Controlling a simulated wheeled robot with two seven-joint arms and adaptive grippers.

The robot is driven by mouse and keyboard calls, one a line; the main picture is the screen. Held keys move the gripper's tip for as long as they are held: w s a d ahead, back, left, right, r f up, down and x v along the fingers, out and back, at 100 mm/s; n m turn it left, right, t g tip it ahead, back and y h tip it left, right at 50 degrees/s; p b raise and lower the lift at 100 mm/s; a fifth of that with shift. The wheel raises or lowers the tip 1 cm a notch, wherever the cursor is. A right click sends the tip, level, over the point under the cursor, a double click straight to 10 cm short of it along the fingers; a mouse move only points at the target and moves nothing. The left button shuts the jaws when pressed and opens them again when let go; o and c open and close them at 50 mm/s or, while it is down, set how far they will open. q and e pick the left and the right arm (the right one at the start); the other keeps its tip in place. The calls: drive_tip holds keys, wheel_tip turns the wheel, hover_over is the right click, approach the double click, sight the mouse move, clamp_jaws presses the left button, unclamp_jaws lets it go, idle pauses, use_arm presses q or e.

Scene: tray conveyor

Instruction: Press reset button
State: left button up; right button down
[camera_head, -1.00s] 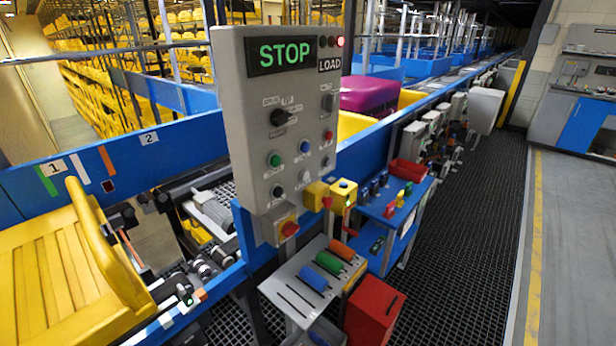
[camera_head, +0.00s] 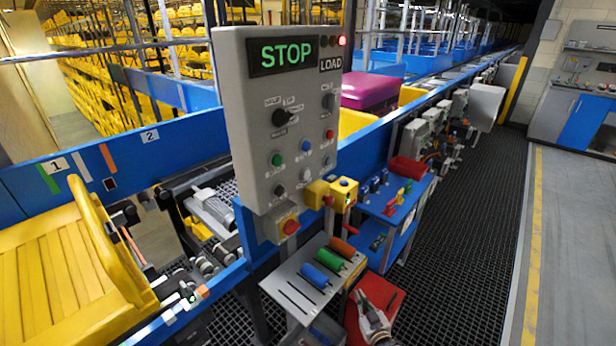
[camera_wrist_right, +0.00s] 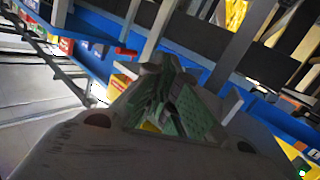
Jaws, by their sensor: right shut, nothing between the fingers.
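A grey control panel (camera_head: 245,120) stands upright left of centre in the head view, under a green STOP display (camera_head: 287,54). It carries a dark rotary knob (camera_head: 283,117), a green button (camera_head: 277,160), a blue button (camera_head: 306,145), a red button (camera_head: 329,134), a black button (camera_head: 279,191) and a white button (camera_head: 305,175). The small labels are unreadable, so I cannot tell which is reset. My right gripper (camera_head: 367,300) is shut and empty, below and right of the panel, in front of the red box. Its fingers also show in the right wrist view (camera_wrist_right: 165,88). My left gripper is out of view.
A red emergency-stop button (camera_head: 290,227) and yellow box (camera_head: 343,193) sit below the panel. A metal shelf (camera_head: 290,290) with coloured cylinders and a red box (camera_head: 388,291) stand lower. A yellow tray (camera_head: 60,270) is at left. The grated walkway (camera_head: 465,220) is clear.

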sight(306, 175)
drive_tip(key=w+a+r+n+t+y, duration=0.1)
drive_tip(key=w+a+r+t+y, duration=0.15)
drive_tip(key=r, duration=0.85)
drive_tip(key=w+a+r+n+t+y, duration=0.1)
drive_tip(key=w+a+r+t, duration=0.15)
drive_tip(key=r, duration=0.85)
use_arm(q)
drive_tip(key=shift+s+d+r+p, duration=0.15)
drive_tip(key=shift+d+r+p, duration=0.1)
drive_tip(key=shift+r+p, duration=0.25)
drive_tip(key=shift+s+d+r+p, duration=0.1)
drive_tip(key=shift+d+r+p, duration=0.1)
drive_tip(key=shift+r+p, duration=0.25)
use_arm(e)
drive_tip(key=s+a+r+n+y, duration=0.1)
drive_tip(key=r+y, duration=0.1)
drive_tip(key=r, duration=0.5)
drive_tip(key=s+a+r+n+t+y, duration=0.1)
drive_tip(key=r+y, duration=0.1)
drive_tip(key=r, duration=0.6)
drive_tip(key=s+a+r+n+y, duration=0.2)
drive_tip(key=r+y, duration=0.1)
drive_tip(key=r, duration=0.4)
drive_tip(key=shift+r, duration=0.25)
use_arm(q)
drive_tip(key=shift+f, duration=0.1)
use_arm(e)
drive_tip(key=shift+w+a, duration=0.1)
